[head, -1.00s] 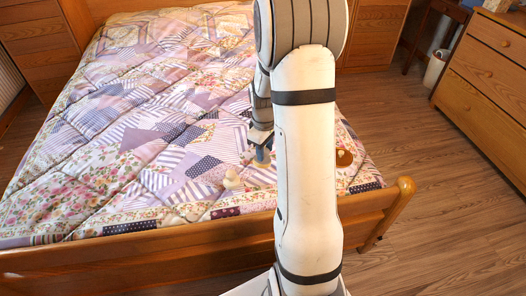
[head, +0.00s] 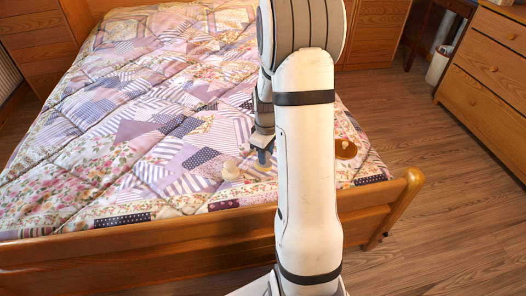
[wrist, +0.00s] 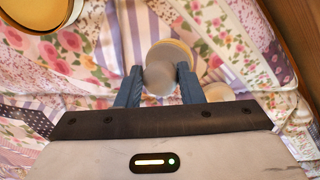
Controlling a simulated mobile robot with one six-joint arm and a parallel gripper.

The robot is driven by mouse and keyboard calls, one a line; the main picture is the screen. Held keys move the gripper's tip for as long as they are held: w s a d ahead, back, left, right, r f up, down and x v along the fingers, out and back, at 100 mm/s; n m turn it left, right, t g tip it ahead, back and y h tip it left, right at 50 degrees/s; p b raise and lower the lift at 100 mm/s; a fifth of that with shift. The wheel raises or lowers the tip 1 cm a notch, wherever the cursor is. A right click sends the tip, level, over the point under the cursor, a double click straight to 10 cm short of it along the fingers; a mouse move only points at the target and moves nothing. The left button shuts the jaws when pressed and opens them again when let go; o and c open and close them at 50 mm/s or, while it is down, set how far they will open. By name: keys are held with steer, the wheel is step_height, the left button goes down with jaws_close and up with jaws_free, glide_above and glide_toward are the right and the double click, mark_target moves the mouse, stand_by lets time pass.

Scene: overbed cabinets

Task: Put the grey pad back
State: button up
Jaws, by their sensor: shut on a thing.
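The grey pad (wrist: 158,68) is a small round grey disc. It is between the blue fingertips of my gripper (wrist: 158,72) in the wrist view, and my gripper is shut on it. A pale round piece with a tan rim (wrist: 178,50) shows just behind the pad; I cannot tell whether they touch. In the head view my gripper (head: 263,156) is low over the quilt near the foot of the bed, and the pad cannot be made out there. Something pale shows just under the fingertips.
A cream object (head: 231,171) stands on the quilt left of my gripper. A brown round object (head: 345,149) lies to the right, partly behind my arm. The wooden footboard (head: 150,252) runs along the near edge. Patterned quilt (head: 130,130) lies open beyond.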

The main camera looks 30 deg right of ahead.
steer(key=shift+f, duration=0.65)
steer(key=shift+s+f+b, duration=0.15)
steer(key=shift+f+b, duration=0.1)
steer(key=shift+b, duration=0.15)
jaws_close()
steer(key=shift+o, duration=2.4)
jaws_free()
steer(key=shift+o, duration=0.7)
steer(key=shift+f, duration=0.2)
steer(key=o, duration=0.4)
steer(key=shift+r, duration=0.15)
